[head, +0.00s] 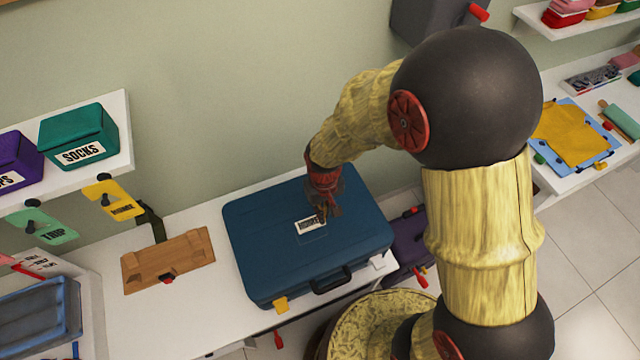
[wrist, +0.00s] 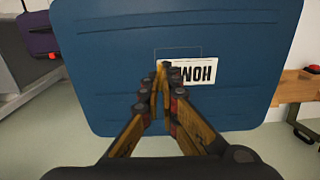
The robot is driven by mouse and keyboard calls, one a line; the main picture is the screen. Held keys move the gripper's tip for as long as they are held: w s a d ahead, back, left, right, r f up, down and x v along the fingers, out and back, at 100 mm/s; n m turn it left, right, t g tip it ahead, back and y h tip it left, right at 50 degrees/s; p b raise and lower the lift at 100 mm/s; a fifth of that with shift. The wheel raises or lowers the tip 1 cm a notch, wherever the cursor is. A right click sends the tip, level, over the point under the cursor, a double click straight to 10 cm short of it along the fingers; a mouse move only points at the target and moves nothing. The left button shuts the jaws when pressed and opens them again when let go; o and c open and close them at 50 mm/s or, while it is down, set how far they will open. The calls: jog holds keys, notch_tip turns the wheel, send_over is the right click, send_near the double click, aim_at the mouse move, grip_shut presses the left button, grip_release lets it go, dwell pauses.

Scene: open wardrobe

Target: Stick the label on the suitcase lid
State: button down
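The blue suitcase (head: 260,245) lies shut on a white bench, its broad lid (wrist: 110,50) facing up. A thin rectangular outline (head: 316,237) is marked on the lid; it shows in the wrist view too (wrist: 178,50). I cannot tell whether the label touches the lid.
A wooden board (head: 168,262) with a red piece lies left of the suitcase. A shelf (head: 125,130) with a green SOCKS box (head: 78,138) and hanging tags is at the upper left. A purple case (head: 408,243) stands right of the suitcase, below the bench top.

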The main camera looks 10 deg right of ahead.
aim_at(323, 230)
jog(key=shift+w, duration=0.4)
jog(key=shift+s+f+b, duration=0.1)
jog(key=shift+f+b, duration=3)
jog(key=shift+f, duration=1)
jog(key=shift+s+f, duration=0.1)
jog(key=shift+f, duration=0.3)
jog(key=c, duration=2)
grip_release()
jog(key=shift+o, duration=0.4)
jog(key=o, duration=0.5)
jog(key=shift+r, duration=0.2)
